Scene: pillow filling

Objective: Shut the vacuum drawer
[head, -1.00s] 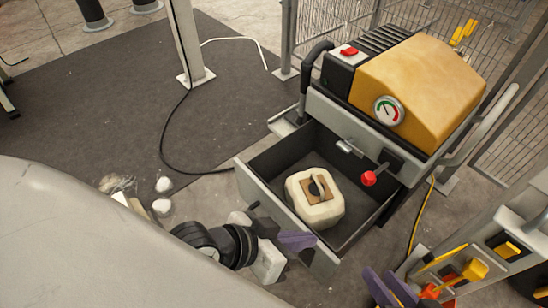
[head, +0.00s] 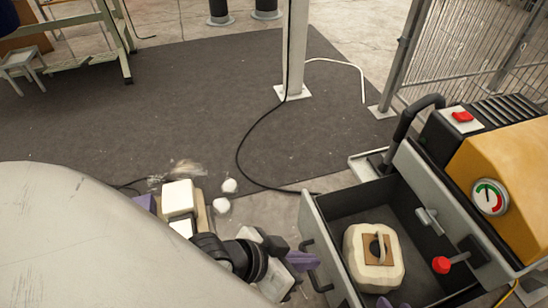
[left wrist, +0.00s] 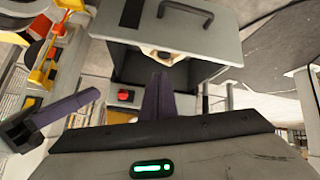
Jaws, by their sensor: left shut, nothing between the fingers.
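The vacuum drawer (head: 323,235) is open, pulled out to the left of the yellow-topped vacuum machine (head: 505,165). In the drawer lies a cream block (head: 372,272) with a brown plate and a ring on top. My left gripper (head: 302,261) is shut and empty, its purple fingers just outside the drawer's grey front near the black handle (head: 310,262); contact is unclear. In the left wrist view, the fingers (left wrist: 158,97) point toward the drawer front (left wrist: 155,25). Only a purple tip of my right gripper (head: 385,303) shows at the bottom edge.
A red knob (head: 441,265) stands at the drawer's right side. White pieces (head: 178,200) sit left of my left gripper. A post (head: 293,50) with a cable (head: 240,155) stands behind on the dark mat (head: 190,110). Wire fencing (head: 470,50) is at the back right.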

